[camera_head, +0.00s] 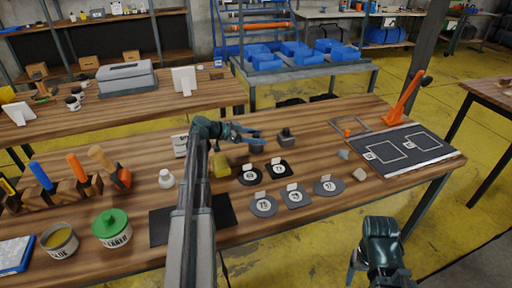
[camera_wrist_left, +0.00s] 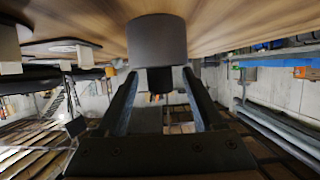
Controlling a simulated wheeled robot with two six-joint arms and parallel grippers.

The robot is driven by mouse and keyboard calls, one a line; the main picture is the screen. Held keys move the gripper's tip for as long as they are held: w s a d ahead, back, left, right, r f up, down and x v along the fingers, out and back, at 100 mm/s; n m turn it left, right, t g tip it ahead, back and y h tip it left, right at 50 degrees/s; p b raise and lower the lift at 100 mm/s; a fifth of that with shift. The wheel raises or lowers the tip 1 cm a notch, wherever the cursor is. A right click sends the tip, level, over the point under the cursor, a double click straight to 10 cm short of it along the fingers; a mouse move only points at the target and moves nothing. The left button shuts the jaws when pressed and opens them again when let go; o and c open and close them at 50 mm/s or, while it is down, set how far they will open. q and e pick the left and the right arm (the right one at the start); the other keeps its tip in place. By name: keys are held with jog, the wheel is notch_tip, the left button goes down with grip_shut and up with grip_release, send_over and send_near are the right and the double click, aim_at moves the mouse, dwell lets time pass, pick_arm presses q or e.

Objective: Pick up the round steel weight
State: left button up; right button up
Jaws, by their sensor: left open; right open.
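Contact cannot be made out. My right gripper (camera_head: 368,280) is open and empty, off the table's front edge, its tips partly cut off by the frame.
Several labelled flat discs and pads (camera_head: 263,206) lie in front of the weight. A yellow block (camera_head: 221,166) stands near my left wrist. A dark marked board (camera_head: 400,150) with an orange-handled tool (camera_head: 402,106) is at right. Cans (camera_head: 111,230) and a tool rack (camera_head: 62,190) are at left.

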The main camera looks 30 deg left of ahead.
pick_arm(q)
jog(key=x, duration=0.3)
jog(key=shift+f+b, duration=0.1)
jog(key=shift+b, duration=0.3)
grip_shut()
jog(key=shift+s, duration=0.1)
dwell(0.9)
